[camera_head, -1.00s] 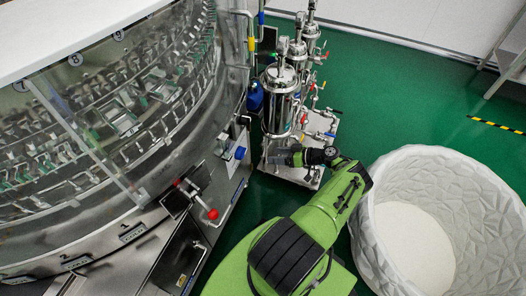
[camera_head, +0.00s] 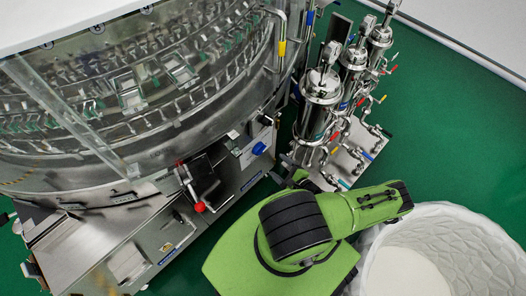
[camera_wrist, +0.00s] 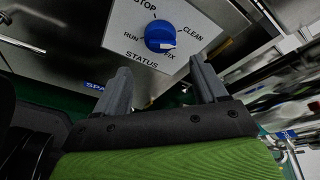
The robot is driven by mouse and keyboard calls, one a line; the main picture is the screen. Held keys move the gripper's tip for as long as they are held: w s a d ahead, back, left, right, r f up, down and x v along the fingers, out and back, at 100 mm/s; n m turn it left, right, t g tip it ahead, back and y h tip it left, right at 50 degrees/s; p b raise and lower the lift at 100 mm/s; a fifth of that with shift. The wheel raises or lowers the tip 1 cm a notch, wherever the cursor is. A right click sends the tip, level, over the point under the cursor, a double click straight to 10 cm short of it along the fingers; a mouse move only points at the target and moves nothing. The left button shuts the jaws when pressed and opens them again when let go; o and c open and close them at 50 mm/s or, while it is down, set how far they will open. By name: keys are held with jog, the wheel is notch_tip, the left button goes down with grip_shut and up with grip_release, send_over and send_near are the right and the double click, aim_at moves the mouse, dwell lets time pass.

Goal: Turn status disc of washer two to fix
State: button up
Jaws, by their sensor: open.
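The status disc (camera_wrist: 160,36) is a round blue knob on a white plate marked STOP, CLEAN, FIX, RUN and STATUS in the wrist view. Its white pointer is on the lower right side, near FIX and below CLEAN; I cannot tell its exact setting. The knob also shows in the head view as a blue disc (camera_head: 259,148) on the washer's side (camera_head: 245,185). No washer number is readable. My gripper (camera_wrist: 162,76) is open and empty, with its fingers below the knob in the wrist picture and apart from it.
Several steel canisters (camera_head: 318,105) with pipes and valves stand on a white base right of the washer. A white textured tub (camera_head: 452,235) is at the lower right. A red-ended lever (camera_head: 199,206) sticks out from the washer left of the knob. Green floor lies open behind.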

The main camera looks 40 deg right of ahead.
aim_at(263, 151)
jog(key=b+x, duration=0.2)
jog(key=x, duration=0.9)
jog(key=shift+f+b, duration=0.1)
jog(key=shift+b, duration=0.3)
jog(key=c, duration=0.8)
jog(key=shift+o, duration=0.2)
jog(key=shift+y, duration=0.3)
jog(key=shift+d+m+y+b, duration=0.15)
jog(key=shift+m+y+b, duration=0.35)
jog(key=shift+m, duration=0.7)
jog(key=m+y, duration=0.1)
jog(key=m, duration=0.1)
jog(key=shift+d+m+y, duration=0.15)
jog(key=shift+m+y, duration=0.15)
jog(key=m+y, duration=0.1)
jog(key=m, duration=0.1)
jog(key=shift+d+f+m, duration=0.1)
jog(key=shift+m, duration=0.2)
jog(key=m+y, duration=0.1)
jog(key=m, duration=0.2)
jog(key=shift+d+f+t+y, duration=0.1)
jog(key=shift+t+y, duration=0.2)
jog(key=shift+y, duration=0.1)
jog(key=shift+m, duration=0.3)
